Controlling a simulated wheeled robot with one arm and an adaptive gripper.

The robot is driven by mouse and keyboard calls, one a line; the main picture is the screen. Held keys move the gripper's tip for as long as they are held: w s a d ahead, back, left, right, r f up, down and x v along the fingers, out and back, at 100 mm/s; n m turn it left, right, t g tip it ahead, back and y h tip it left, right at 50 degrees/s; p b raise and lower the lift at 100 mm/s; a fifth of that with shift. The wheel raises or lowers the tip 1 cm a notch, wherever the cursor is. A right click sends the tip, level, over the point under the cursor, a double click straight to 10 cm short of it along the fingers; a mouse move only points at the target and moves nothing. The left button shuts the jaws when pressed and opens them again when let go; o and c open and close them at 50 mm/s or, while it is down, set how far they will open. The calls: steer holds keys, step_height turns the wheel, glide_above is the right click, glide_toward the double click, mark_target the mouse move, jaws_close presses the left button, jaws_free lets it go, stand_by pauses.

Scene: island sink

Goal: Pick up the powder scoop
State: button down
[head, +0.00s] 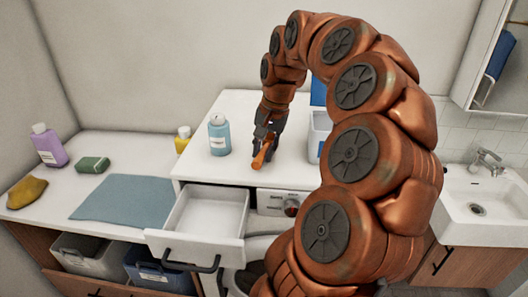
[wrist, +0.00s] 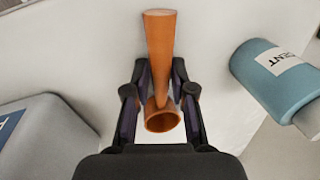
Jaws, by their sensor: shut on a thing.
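The powder scoop (wrist: 160,45) is orange, with a long handle and a round open cup. In the wrist view it lies between my gripper's two fingers (wrist: 161,98), which are shut on it close to the cup. The handle points away from my palm. In the head view, the scoop (head: 262,157) shows as a small orange piece under my gripper (head: 265,143), over the white machine top near its front edge. I cannot tell whether it touches the surface.
A blue detergent bottle (head: 219,135) stands left of my gripper; it also shows in the wrist view (wrist: 275,80). A grey-white container (head: 318,135) stands to the right, partly behind my arm. An open white drawer (head: 205,215) juts out in front. A sink (head: 480,200) is far right.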

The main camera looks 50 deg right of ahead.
mark_target(264, 150)
steer(key=shift+r, duration=0.1)
steer(key=shift+r+b, duration=0.3)
steer(key=shift+r, duration=0.25)
step_height(264, 150, up, 8)
steer(key=shift+f+b, duration=0.25)
steer(key=shift+b, duration=0.7)
step_height(264, 150, up, 9)
steer(key=p, duration=0.6)
steer(key=shift+r+p, duration=0.15)
steer(key=shift+p, duration=0.15)
